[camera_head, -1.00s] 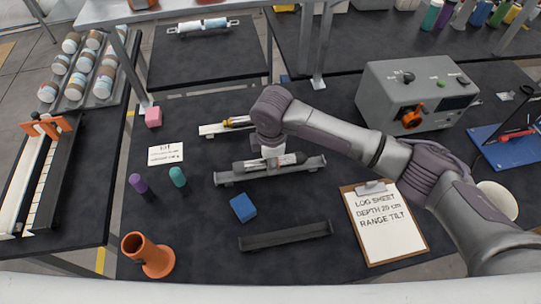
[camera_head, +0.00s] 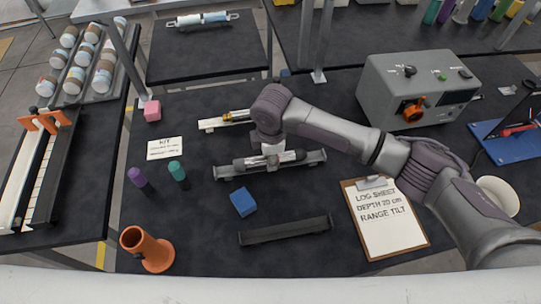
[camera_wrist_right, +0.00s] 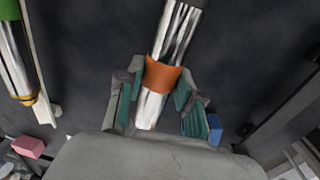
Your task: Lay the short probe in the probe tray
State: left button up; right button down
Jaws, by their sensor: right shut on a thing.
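A silver probe with dark ends (camera_head: 243,163) lies lengthwise along, in or just over, a grey tray with raised ends (camera_head: 225,173). I cannot tell whether it rests on the tray. My right gripper (camera_head: 271,160) points down on the probe's middle. In the right wrist view the fingers (camera_wrist_right: 158,98) are shut on the probe (camera_wrist_right: 178,35), around its orange band. A second probe (camera_head: 238,115) with a yellow part lies on a white holder (camera_head: 208,125) just behind, partly hidden by my arm. It also shows in the right wrist view (camera_wrist_right: 15,62). My left gripper is not in view.
A dark empty tray (camera_head: 287,231) lies in front. A clipboard (camera_head: 385,220) and grey instrument box (camera_head: 418,90) are right.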

jog(key=shift+f, duration=0.25)
jog(key=c, duration=0.7)
grip_release()
jog(key=r, duration=0.8)
jog(key=s+r, duration=0.1)
jog(key=r, duration=0.3)
jog(key=shift+d, duration=0.1)
